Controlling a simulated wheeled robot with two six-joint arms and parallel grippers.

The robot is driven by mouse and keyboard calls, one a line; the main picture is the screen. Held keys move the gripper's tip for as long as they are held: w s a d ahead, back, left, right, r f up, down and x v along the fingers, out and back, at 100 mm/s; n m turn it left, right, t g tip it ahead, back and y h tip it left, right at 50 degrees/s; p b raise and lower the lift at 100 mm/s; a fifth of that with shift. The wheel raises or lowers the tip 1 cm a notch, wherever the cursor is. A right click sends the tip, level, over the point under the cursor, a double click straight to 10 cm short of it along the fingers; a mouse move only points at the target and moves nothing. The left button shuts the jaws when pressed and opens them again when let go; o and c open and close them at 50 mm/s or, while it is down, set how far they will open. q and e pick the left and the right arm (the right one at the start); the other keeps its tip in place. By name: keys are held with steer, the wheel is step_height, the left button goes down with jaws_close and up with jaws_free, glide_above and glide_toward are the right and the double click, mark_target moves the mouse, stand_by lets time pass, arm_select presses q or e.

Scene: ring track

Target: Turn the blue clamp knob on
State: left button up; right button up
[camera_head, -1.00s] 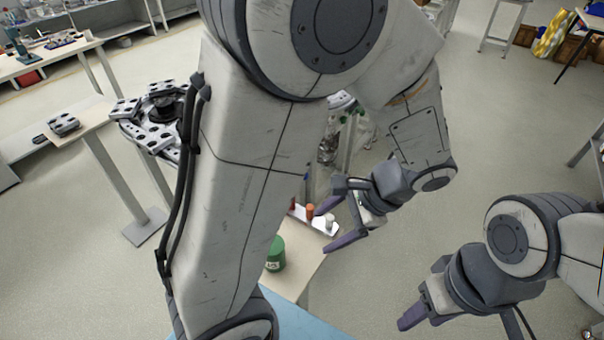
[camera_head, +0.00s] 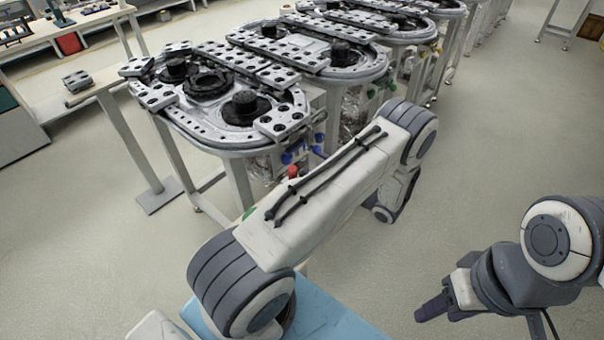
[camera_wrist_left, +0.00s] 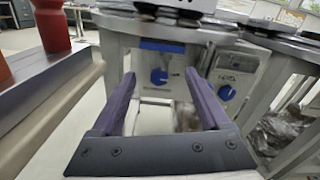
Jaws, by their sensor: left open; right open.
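A second blue knob (camera_wrist_left: 226,92) is on a panel to the right; I cannot tell which is the clamp knob. My left gripper (camera_wrist_left: 162,82) is open and empty. In the head view, blue parts (camera_head: 296,156) show under the nearest track; my left gripper is hidden behind my arm. My right gripper (camera_head: 425,312) is open over bare floor.
The nearest ring track (camera_head: 225,135) stands on metal legs, with more tracks behind. In the wrist view, a red bottle (camera_wrist_left: 52,25) stands on a shelf edge at the left. A small side table (camera_head: 105,80) is at the left. Floor at the right is clear.

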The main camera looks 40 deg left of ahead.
arm_select(q)
steer(key=b, duration=0.3)
glide_toward(289, 160)
steer(key=d, duration=0.2)
steer(key=a, duration=0.3)
steer(key=a+p, duration=0.1)
steer(key=a, duration=0.6)
steer(key=shift+w+a+f, duration=0.1)
steer(key=shift+w+a, duration=0.1)
steer(key=shift+w, duration=0.15)
arm_select(e)
step_height(289, 160, down, 4)
steer(key=shift+w+r, duration=0.15)
arm_select(q)
steer(key=shift+c, duration=0.3)
jaws_close()
